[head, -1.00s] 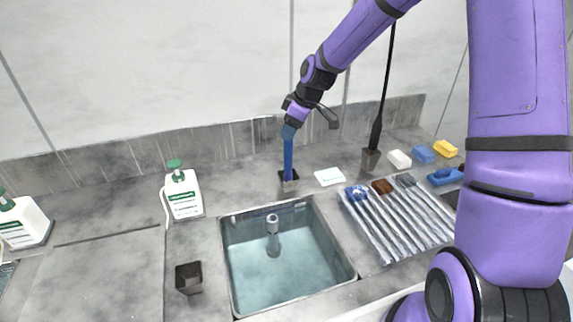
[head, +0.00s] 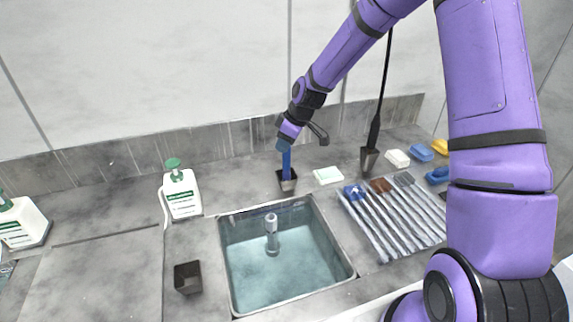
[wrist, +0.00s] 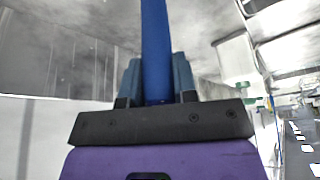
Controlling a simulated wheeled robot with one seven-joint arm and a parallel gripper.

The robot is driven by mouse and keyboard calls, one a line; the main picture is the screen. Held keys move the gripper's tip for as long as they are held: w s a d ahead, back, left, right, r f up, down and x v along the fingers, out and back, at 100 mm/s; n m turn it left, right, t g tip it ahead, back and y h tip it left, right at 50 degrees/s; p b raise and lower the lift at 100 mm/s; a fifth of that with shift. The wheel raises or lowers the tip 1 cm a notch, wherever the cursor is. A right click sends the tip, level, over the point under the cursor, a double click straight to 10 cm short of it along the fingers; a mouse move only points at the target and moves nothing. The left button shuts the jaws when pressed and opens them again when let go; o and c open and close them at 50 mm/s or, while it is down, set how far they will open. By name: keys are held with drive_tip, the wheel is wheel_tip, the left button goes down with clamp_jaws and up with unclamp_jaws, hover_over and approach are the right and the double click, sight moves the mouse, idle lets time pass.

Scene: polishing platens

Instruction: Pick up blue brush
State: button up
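The blue brush (head: 287,163) stands upright in a small dark square holder (head: 288,184) behind the sink, and only its handle shows. My gripper (head: 283,146) points down over the top of the handle. In the wrist view, the blue handle (wrist: 156,45) runs between the two blue-grey fingers of my gripper (wrist: 156,85), one on each side. The fingers are spread about the handle, with very little room beside it. The brush's lower end is hidden in the holder.
The sink (head: 345,275) with a grey spout lies in front of the holder. An empty dark holder (head: 188,278) stands left of it. A white soap bottle (head: 182,195) is at left. A white bar (head: 328,175) and wrapped tools (head: 392,220) lie at right.

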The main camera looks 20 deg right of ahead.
drive_tip(key=c, duration=0.4)
wheel_tip(320, 180, up, 12)
idle(0.6)
